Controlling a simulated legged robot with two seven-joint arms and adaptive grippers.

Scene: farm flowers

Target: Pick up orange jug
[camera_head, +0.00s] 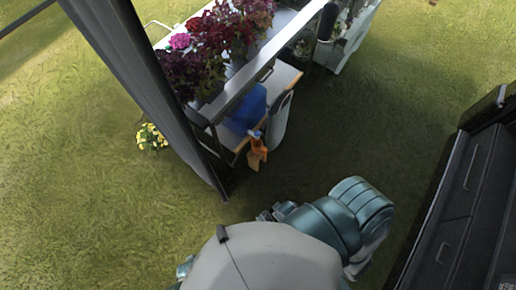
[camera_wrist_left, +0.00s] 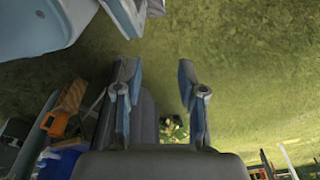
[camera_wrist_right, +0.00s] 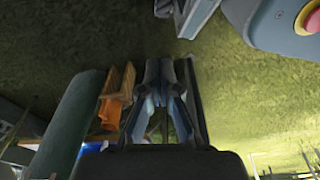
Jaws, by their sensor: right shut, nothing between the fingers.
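The orange jug (camera_head: 257,154) is small in the head view, at the near end of the flower stand's lower wooden shelf. An orange shape, likely the jug, shows at the left of the left wrist view (camera_wrist_left: 58,122). Orange also shows left of the fingers in the right wrist view (camera_wrist_right: 110,111), partly hidden behind a wooden edge. My left gripper (camera_wrist_left: 158,82) is open and empty, with grass between its fingers. My right gripper (camera_wrist_right: 167,70) is shut with nothing in it, apart from the jug. I cannot make out either gripper in the head view.
A blue object (camera_head: 247,108) sits on the shelf beside the jug. Red and purple flowers (camera_head: 215,45) stand above. A dark post (camera_head: 140,75) rises at left. Yellow flowers (camera_head: 151,137) grow in the grass. Black drawers (camera_head: 466,190) stand at right. Open grass lies between.

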